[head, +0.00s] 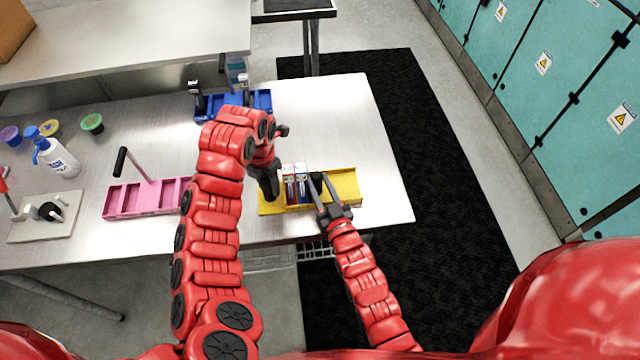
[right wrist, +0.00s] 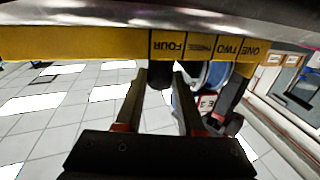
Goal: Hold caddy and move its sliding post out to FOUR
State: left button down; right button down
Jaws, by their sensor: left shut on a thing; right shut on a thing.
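The yellow caddy (head: 345,190) lies on the steel table near its front right corner. Red, white and blue packs (head: 294,184) stand in its middle part. My left gripper (head: 268,188) is shut at the caddy's left end; its fingertips are partly hidden by my arm. My right gripper (head: 325,192) is shut on the dark sliding post (head: 317,178), right beside the packs. In the right wrist view the yellow edge carries the labels FOUR, THREE, TWO and ONE, upside down. The dark post end (right wrist: 160,78) shows between the fingers, seemingly in line with FOUR.
A pink caddy (head: 148,199) with a tilted handle lies to the left, and a blue caddy (head: 262,100) lies behind. A spray bottle (head: 57,158) and several small tubs are far left. Table right of the yellow caddy is clear to the edge.

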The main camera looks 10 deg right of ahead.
jog(key=shift+d, duration=0.1)
dwell(0.7)
jog(key=d, duration=0.5)
jog(key=shift+a, duration=0.1)
jog(key=c, duration=0.8)
grip_release()
jog(key=shift+o, duration=0.2)
jog(key=shift+v, duration=6)
